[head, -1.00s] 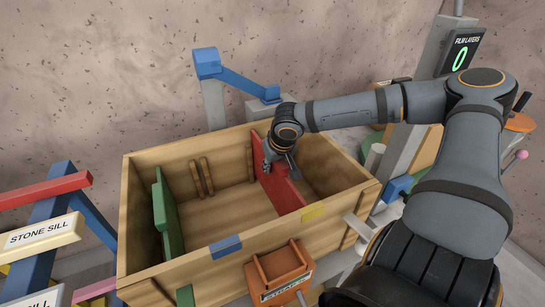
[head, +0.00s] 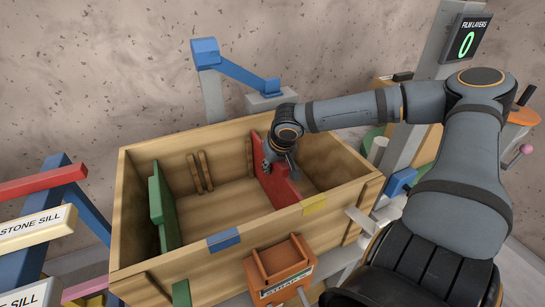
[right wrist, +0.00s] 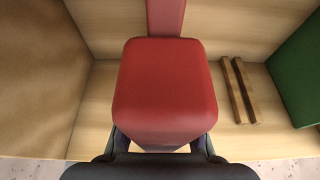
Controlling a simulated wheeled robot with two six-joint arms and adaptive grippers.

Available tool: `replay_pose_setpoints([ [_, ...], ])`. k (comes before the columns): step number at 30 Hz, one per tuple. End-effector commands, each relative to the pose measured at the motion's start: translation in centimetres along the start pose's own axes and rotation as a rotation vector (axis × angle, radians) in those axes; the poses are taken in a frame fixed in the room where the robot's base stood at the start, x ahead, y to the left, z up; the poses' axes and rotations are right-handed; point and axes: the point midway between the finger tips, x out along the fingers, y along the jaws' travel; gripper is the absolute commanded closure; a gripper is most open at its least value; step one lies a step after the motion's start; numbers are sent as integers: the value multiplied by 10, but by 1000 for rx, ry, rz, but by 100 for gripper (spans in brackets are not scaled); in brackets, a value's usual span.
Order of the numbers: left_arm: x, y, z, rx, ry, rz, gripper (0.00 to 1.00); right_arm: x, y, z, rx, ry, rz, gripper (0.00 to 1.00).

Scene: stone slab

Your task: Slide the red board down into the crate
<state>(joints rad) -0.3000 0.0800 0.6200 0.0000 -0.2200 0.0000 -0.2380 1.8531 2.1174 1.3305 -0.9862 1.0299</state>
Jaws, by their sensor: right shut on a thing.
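The wooden crate (head: 128,225) stands open in the middle of the head view. The red board (head: 278,186) is upright inside its right part, mostly below the rim. My right gripper (head: 272,160) is over the board's far end, partly hidden by its own wrist. In the right wrist view the red board (right wrist: 165,90) fills the middle, with the right gripper's fingers (right wrist: 160,145) on either side of it, shut on it. The board's lower edge is hard to see, so I cannot tell whether it touches the crate floor. My left gripper is not in view.
A green board (head: 160,205) stands in the crate's left part. Wooden slats (head: 200,174) are on the far inner wall. An orange strap box (head: 280,268) is at the crate's front. A rack with stone sills (head: 40,228) stands left. The crate's middle is clear.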

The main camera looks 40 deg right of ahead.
Motion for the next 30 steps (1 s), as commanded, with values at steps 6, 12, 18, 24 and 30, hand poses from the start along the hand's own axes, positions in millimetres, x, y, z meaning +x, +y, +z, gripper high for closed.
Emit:
replay_pose_setpoints([
  [6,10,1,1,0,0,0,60,10,0,4,0,1,0,100],
  [12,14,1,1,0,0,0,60,14,0,5,0,1,0,100],
  [18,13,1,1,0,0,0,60,13,0,5,0,1,0,100],
  [24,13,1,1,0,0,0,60,13,0,5,0,1,0,52],
  [30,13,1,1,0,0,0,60,13,0,5,0,0,0,50],
])
